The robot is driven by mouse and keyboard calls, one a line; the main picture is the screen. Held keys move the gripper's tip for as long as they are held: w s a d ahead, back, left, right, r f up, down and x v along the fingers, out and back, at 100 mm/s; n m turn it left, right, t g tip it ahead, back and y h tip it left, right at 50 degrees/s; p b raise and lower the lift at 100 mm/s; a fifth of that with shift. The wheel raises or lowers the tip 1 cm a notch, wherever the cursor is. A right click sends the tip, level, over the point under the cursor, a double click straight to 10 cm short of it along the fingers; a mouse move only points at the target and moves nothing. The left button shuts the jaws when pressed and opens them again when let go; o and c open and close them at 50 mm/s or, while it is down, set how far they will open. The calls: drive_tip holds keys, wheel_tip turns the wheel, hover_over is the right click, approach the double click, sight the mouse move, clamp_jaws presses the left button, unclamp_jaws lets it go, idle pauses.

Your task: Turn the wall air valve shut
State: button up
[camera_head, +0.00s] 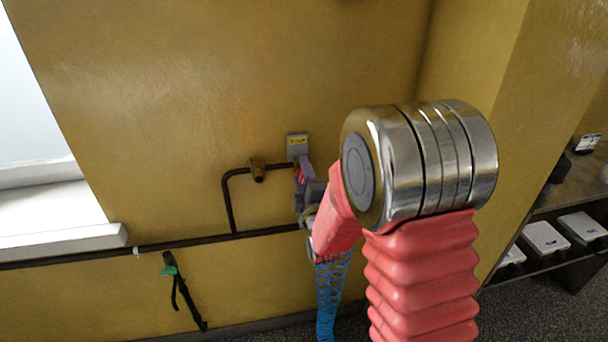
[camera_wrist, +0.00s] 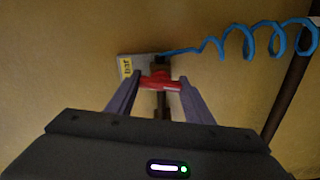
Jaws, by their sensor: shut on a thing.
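The wall air valve shows in the wrist view with a red handle (camera_wrist: 160,84) lying crosswise in front of a brass-brown body and a dark pipe. My gripper (camera_wrist: 158,86) has its two grey-purple fingers on either side of the red handle, shut on it. A grey plate with a yellow label (camera_wrist: 126,68) is on the wall just behind. In the head view my gripper (camera_head: 301,172) is at the wall by the same labelled plate (camera_head: 297,146), with a bit of red at its fingers. My arm hides most of the valve there.
A dark pipe (camera_head: 180,243) runs along the yellow wall, with a brass fitting (camera_head: 257,170) on its branch. A coiled blue hose (camera_wrist: 235,41) hangs near the valve. A green-and-black tool (camera_head: 171,270) hangs at left. Shelves with white boxes (camera_head: 545,237) stand at right.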

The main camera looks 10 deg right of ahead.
drive_tip(key=shift+a+f+n, duration=0.2)
drive_tip(key=shift+f+n, duration=0.05)
drive_tip(key=shift+n, duration=0.95)
drive_tip(key=o, duration=1)
drive_tip(key=shift+o, duration=0.2)
drive_tip(key=shift+d+r, duration=0.1)
drive_tip(key=shift+s, duration=0.15)
